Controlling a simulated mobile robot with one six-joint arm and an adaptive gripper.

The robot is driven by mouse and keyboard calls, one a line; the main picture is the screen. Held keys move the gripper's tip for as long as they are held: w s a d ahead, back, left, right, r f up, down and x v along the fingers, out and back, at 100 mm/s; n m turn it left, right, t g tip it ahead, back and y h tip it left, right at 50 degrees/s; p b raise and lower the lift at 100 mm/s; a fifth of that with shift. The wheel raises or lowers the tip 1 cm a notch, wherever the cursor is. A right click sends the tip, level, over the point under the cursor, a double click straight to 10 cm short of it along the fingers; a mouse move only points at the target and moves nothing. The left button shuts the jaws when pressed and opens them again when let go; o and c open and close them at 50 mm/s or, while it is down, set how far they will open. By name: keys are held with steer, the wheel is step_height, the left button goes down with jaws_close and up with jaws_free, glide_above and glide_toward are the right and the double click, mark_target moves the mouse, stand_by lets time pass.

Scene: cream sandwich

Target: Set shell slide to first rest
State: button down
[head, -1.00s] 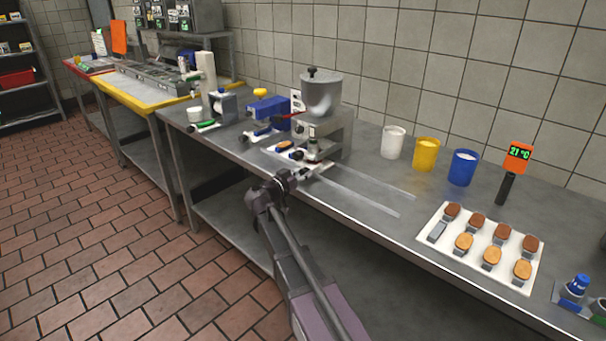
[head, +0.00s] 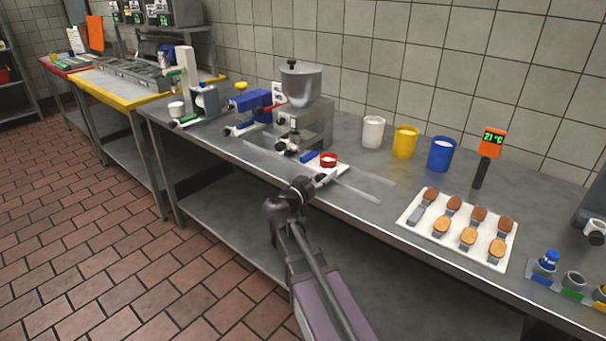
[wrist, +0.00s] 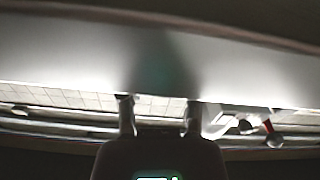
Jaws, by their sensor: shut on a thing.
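The shell slide (head: 338,172) is a white plate with a red ring and a blue piece on it. It sits at the front of the metal bench, to the right of the hopper machine (head: 314,121) and clear of its spout. My gripper (head: 318,182) is at the slide's front edge, shut on the slide; the exact grip point is small and partly hidden by my wrist. In the wrist view my two fingers (wrist: 159,102) stand apart against a blurred pale surface, and the held part is not clear.
Two pale rails (head: 362,187) run along the bench past the slide. White, yellow (head: 405,142) and blue (head: 442,154) cups stand behind. A white tray (head: 408,216) of shells is at the right, with a thermometer (head: 486,157) behind it. A blue device (head: 250,102) stands left.

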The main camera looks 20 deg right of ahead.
steer(key=shift+s+d, duration=0.35)
steer(key=shift+s, duration=0.05)
steer(key=shift+c, duration=1.5)
jaws_free()
steer(key=shift+a, duration=0.15)
steer(key=v, duration=1.1)
steer(key=shift+s+a, duration=0.2)
steer(key=shift+a, duration=0.05)
